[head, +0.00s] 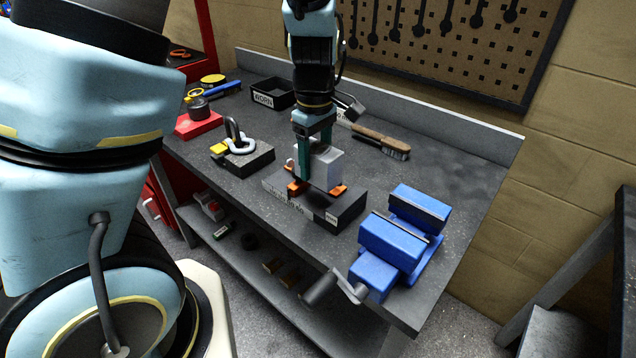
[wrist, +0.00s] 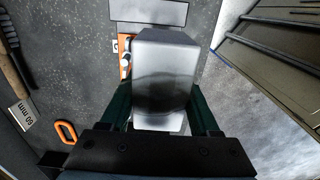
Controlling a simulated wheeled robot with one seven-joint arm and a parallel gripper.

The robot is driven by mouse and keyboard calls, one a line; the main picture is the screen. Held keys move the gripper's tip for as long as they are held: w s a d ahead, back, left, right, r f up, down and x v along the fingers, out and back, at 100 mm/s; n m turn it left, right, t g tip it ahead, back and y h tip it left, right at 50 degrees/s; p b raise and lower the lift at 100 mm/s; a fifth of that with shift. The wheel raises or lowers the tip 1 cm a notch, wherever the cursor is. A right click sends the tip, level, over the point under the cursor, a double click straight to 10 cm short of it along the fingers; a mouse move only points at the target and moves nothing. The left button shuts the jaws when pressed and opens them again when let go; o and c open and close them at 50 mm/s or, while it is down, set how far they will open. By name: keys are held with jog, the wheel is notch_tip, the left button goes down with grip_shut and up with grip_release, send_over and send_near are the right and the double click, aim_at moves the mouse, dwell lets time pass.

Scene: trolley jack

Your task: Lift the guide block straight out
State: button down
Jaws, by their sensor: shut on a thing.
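The guide block (head: 325,164) is a plain grey block between the green fingers of my gripper (head: 317,178). My gripper is shut on it from above. Below it is a dark, labelled base (head: 345,208) on the bench, with orange parts (head: 338,190) beside the fingertips. In the wrist view the grey block (wrist: 165,75) fills the middle between the fingers (wrist: 162,108) and hides most of the base under it. I cannot tell whether the block's lower end is still in the base or clear of it.
A blue vise (head: 400,235) stands to the right on the bench (head: 455,175). A brush (head: 382,142) and a black bin marked WORN (head: 272,93) lie behind. A dark block with a shackle (head: 243,160) and a red block (head: 198,124) are at left.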

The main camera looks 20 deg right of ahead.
jog(key=shift+r+p, duration=1.25)
jog(key=shift+r, duration=0.2)
jog(key=shift+f, duration=0.1)
